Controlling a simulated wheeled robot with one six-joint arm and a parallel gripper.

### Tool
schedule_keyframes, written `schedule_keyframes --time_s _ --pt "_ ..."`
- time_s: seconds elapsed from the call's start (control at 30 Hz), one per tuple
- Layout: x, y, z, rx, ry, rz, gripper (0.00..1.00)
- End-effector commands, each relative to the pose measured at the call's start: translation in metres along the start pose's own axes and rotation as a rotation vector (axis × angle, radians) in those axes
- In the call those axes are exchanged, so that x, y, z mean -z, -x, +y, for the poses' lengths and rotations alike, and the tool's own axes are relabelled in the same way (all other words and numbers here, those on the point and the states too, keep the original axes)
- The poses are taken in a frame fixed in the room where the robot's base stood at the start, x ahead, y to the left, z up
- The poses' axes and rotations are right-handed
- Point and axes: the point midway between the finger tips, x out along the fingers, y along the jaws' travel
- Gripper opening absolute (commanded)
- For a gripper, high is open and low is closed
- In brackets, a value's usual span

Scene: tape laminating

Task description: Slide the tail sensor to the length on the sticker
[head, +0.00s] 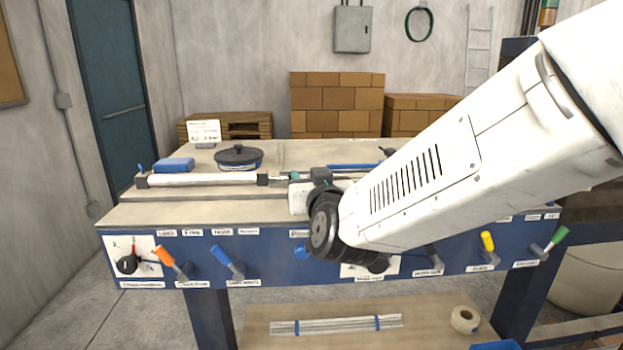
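A white card (204,130) with printed text, too small to read surely, stands at the back left of the bench. A pale bar or roller (205,180) with dark end blocks lies along the bench top. Near its right end are a small teal part (294,176) and a white block (299,198); I cannot tell whether either belongs to the tail sensor. My arm comes in from the upper right, its dark wrist over the bench's front edge. Dark parts (320,176) beyond the wrist may be my gripper; its fingers are not clear, and the arm hides the bench behind it.
A blue block (174,165) and a dark lidded round pan (238,154) stand on the bench top (150,215). The blue front panel (270,265) carries a dial (127,264) and several coloured levers, orange (171,262) at left. A tape roll (465,320) lies on the lower shelf.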

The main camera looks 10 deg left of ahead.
Motion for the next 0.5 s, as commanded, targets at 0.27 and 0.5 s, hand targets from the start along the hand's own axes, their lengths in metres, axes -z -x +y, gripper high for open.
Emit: schedule_keyframes --time_s 0.27,0.5 --pt "0.000 0.013 0.000 0.000 0.000 -0.001 0.42" --pt "0.000 0.054 -0.001 0.002 -0.001 0.000 0.42"
